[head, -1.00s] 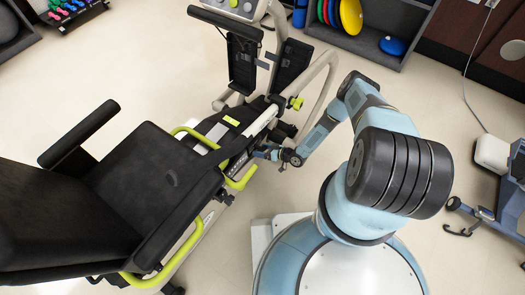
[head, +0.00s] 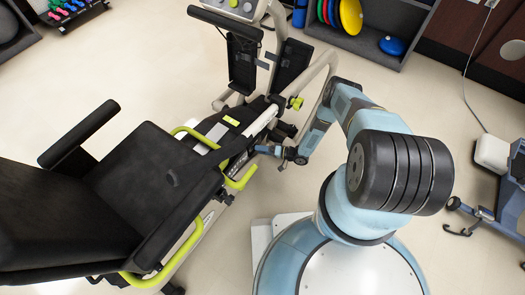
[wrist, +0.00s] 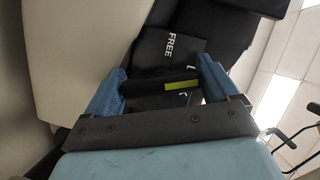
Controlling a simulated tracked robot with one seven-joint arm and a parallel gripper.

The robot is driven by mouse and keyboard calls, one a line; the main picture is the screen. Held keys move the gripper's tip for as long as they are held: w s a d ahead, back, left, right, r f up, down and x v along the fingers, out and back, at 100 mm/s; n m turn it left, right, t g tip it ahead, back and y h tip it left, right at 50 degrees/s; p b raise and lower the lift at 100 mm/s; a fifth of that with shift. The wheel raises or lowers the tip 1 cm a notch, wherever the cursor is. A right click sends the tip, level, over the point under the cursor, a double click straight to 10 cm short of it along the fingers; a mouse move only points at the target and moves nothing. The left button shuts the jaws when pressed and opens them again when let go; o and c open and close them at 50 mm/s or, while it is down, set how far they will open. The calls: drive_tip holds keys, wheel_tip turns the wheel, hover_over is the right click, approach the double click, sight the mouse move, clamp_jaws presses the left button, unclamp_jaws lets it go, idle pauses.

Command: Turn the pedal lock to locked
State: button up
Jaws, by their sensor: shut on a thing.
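The pedal lock shows in the wrist view as a black lever (wrist: 150,86) with a yellow-green mark, in front of a black plate (wrist: 182,50). The plate reads "FREE", and below that a partly hidden word starting with "L". The lever lies across the space between the two blue fingers of my gripper (wrist: 162,70), which is shut on it. In the head view my gripper (head: 264,150) is at the right side of the stepper's frame, beside the seat front; the lever is too small to make out there. The lock's exact setting is hard to tell.
The stepper's black seat (head: 145,185) is left of my gripper, with a yellow-green handle (head: 243,178) close below it. A yellow-green knob (head: 296,103) and the pedals (head: 290,62) are above. A blue wheeled machine (head: 510,200) stands far right.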

drive_tip(key=shift+w+d+f+m+y, duration=0.1)
drive_tip(key=shift+w+d+m+y, duration=0.15)
drive_tip(key=shift+m, duration=0.25)
drive_tip(key=shift+s, duration=0.1)
drive_tip(key=o, duration=0.7)
drive_tip(key=shift+o, duration=0.5)
drive_tip(key=shift+a, duration=0.1)
drive_tip(key=v, duration=1.3)
drive_tip(key=shift+d, duration=0.4)
drive_tip(key=shift+s+f, duration=0.1)
